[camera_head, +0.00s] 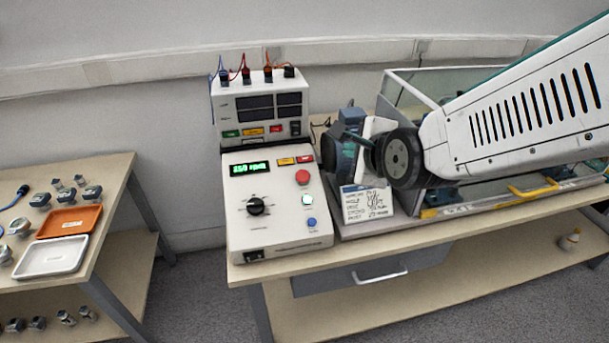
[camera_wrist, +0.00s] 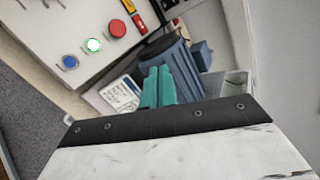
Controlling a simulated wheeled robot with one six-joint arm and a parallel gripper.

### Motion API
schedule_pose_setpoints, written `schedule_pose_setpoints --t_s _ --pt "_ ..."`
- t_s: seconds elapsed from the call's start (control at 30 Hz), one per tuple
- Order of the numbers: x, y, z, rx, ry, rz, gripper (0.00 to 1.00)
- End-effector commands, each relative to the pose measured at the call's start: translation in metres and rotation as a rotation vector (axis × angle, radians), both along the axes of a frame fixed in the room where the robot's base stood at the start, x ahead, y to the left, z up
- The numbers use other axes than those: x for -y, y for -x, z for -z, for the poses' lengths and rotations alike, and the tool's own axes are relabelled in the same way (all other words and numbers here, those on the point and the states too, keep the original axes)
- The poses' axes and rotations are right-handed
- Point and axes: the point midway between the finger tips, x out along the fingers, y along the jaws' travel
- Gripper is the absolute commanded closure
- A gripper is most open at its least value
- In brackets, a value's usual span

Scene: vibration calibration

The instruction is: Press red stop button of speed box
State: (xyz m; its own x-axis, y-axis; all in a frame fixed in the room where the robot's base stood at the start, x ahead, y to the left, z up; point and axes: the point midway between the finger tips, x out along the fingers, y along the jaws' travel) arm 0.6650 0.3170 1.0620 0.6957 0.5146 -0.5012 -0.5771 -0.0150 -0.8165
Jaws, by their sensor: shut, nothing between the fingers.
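The speed box (camera_head: 276,232) is a white unit on the bench with a sloped face and a green lit display (camera_head: 249,168). Its red stop button (camera_head: 302,177) is round and sits above a lit white-green button (camera_head: 307,200) and a blue button (camera_head: 311,223). In the wrist view the red button (camera_wrist: 117,28) is at the upper middle. My gripper (camera_wrist: 157,86) has teal fingers, shut and empty, below and right of the red button in that view and apart from it.
A meter unit (camera_head: 262,108) with cables stands behind the box. A blue motor (camera_wrist: 172,55) and a written card (camera_head: 367,203) are right of the box. A side table at left holds an orange tray (camera_head: 69,221) and a white tray (camera_head: 51,256).

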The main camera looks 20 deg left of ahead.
Motion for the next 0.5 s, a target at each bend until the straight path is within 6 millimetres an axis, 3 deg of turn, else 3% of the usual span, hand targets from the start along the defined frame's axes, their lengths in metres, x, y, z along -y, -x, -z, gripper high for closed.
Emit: schedule_pose_setpoints --t_s 0.03,0.1,0.2,0.5 --pt "-0.025 0.003 0.007 -0.013 -0.083 0.016 1.0" --pt "-0.049 0.006 0.011 -0.028 -0.197 0.044 1.0" --pt "-0.071 0.009 0.013 -0.045 -0.31 0.069 1.0" --pt "-0.081 0.011 0.013 -0.054 -0.375 0.083 1.0"
